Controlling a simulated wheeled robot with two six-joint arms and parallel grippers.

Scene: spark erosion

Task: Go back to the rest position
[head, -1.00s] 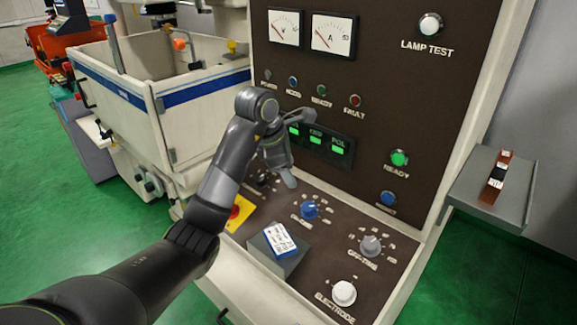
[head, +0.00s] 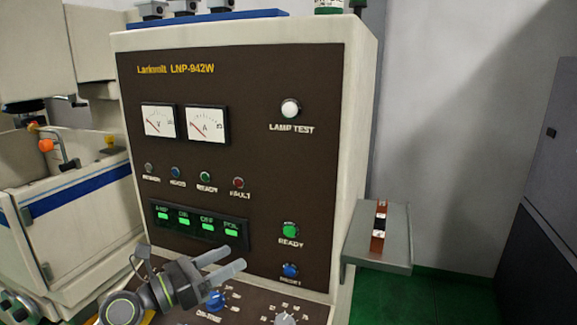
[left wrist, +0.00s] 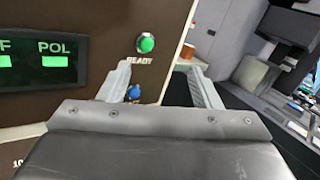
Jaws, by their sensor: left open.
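My left gripper (head: 228,263) is in front of the lower part of the brown control panel (head: 260,105), below the green displays and above the knobs. Its two fingers are apart with nothing between them. In the left wrist view the open fingers (left wrist: 160,80) point toward the panel's right edge, near the lit green READY lamp (left wrist: 146,44) and the blue RESET button (left wrist: 133,92). In the head view the READY lamp (head: 289,230) and RESET button (head: 289,270) lie to the right of the gripper. My right gripper is not in view.
A grey shelf (head: 395,243) with a brown-and-white piece (head: 379,226) on it juts out right of the cabinet. The white work tank (head: 75,205) is at the left. Knobs (head: 285,319) lie below. Green floor shows at the lower right.

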